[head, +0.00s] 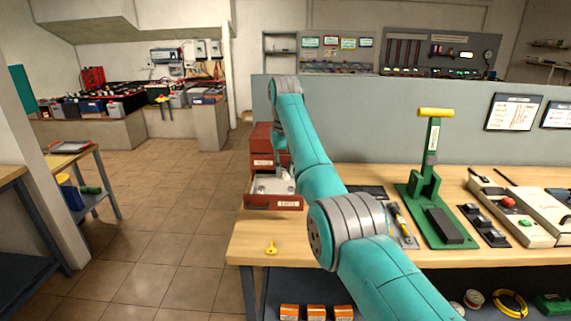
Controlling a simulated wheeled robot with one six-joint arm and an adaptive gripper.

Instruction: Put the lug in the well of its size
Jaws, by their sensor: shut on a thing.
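My arm reaches forward over the bench and bends down at its far end. My gripper (282,174) is small and partly hidden by my arm, pointing down over an open red tray (260,203). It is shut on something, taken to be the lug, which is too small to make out. The tray has a white label on its front and a pale inside with grey shapes. I cannot tell the separate wells or their sizes. A small yellow piece (271,248) with a rounded end lies on the bench in front of the tray.
Red drawers (262,148) stand behind the tray. A green press with a yellow handle (435,113) and grey boxes with a red knob (508,202) occupy the right of the bench (247,253). A grey partition (380,110) stands behind. The floor at left is clear.

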